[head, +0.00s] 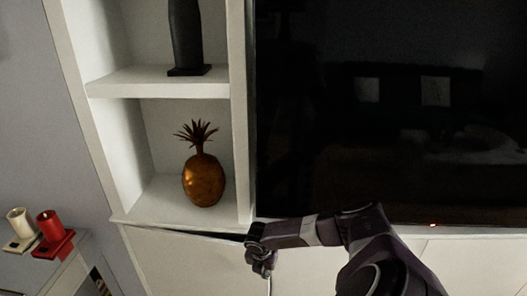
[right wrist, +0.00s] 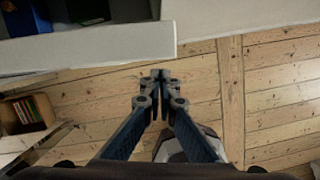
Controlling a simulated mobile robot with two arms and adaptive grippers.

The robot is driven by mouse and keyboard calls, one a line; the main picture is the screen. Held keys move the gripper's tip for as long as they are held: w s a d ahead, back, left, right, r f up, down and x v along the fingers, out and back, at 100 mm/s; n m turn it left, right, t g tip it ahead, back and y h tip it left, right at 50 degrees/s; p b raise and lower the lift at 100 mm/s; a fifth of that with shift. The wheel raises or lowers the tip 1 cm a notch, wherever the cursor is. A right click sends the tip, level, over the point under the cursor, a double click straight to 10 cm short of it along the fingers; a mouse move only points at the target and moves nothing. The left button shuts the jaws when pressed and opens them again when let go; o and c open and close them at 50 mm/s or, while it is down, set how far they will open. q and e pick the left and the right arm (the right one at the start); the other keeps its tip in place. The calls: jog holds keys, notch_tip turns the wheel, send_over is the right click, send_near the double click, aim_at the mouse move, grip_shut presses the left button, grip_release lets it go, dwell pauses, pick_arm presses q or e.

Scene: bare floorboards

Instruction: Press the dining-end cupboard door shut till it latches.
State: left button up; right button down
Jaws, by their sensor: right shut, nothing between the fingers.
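The white cupboard door (head: 185,262) sits below the open shelves in the head view. A thin dark gap runs along its top and widens to the right, so it stands slightly ajar. In the right wrist view, what looks like its white panel (right wrist: 110,45) stands out from a dark interior. My right gripper (head: 262,268) is by the door's right edge in the head view. In the right wrist view my right gripper (right wrist: 160,76) is shut and empty, with its tips just off the panel's edge. Whether it touches is unclear. My left gripper is out of view.
A gold pineapple ornament (head: 204,180) and a dark vase (head: 187,35) stand on the shelves. A large dark screen (head: 390,110) is to the right. Two candles, one red (head: 50,226), stand at left. A wooden box (right wrist: 30,125) is on the floor; the floorboards (right wrist: 275,90) are clear at right.

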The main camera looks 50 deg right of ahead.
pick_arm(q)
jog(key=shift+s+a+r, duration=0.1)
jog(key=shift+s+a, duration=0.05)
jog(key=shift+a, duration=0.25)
pick_arm(e)
jog(key=s+a+v, duration=0.1)
jog(key=a+v, duration=0.1)
jog(key=v, duration=0.9)
jog(key=shift+s+f, duration=0.15)
jog(key=shift+f, duration=0.15)
